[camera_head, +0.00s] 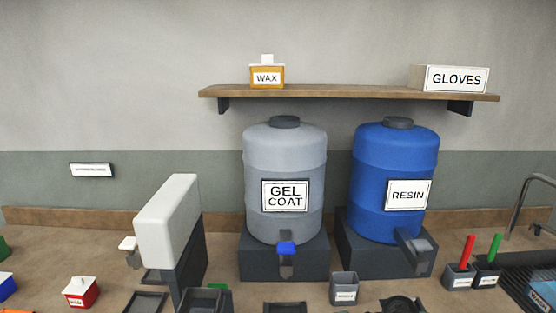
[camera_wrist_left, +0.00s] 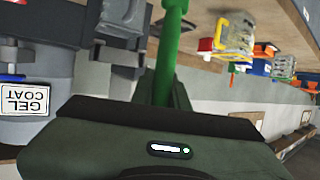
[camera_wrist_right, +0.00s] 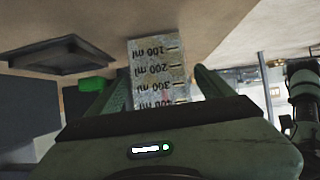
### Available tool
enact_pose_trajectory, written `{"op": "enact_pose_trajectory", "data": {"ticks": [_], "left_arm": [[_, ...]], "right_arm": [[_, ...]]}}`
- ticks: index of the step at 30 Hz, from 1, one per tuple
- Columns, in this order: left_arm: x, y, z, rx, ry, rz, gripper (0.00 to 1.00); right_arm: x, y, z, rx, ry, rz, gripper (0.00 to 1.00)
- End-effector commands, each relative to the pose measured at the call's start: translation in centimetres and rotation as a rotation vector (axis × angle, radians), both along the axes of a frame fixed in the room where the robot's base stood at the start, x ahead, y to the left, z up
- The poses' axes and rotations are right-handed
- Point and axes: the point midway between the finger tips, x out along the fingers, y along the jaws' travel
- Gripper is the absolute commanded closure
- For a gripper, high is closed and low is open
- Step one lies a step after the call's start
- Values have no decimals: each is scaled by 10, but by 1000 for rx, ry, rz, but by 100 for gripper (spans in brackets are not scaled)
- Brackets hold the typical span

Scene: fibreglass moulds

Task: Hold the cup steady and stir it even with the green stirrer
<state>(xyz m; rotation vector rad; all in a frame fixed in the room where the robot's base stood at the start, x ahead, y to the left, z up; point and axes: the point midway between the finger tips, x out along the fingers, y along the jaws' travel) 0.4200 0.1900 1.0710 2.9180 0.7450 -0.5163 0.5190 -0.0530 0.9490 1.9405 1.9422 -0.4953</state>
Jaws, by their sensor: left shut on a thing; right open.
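My left gripper (camera_wrist_left: 168,80) is shut on a green stick that looks like the green stirrer (camera_wrist_left: 166,45); its far end runs out of the left wrist view. A clear cup (camera_wrist_right: 158,65) with ml marks shows upside down in the right wrist view. My right gripper (camera_wrist_right: 158,88) is open, with one finger on each side of the cup; whether they touch it I cannot tell. The cup's rim and contents are mostly hidden behind my right gripper. I make out neither gripper nor this cup in the head view.
A grey gel coat drum (camera_head: 285,160) and a blue resin drum (camera_head: 395,165) stand on dark blocks at the back. A white dispenser (camera_head: 168,222) stands left of them. Red (camera_head: 467,250) and green (camera_head: 494,246) sticks stand in small holders at right. A dark tray (camera_wrist_right: 70,57) lies beside the cup.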

Motion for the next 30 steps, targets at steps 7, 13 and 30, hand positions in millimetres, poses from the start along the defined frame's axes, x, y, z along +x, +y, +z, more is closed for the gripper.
{"op": "enact_pose_trajectory", "data": {"ticks": [7, 13, 30], "left_arm": [[0, 0, -5, 0, -1, 0, 100], [0, 0, -3, 0, 0, 0, 100], [0, 0, -2, 0, 0, 0, 100]], "right_arm": [[0, 32, -15, 1, 1, 0, 18], [0, 46, -24, 0, 0, -1, 18], [0, 51, -28, 0, 0, -1, 56]]}}
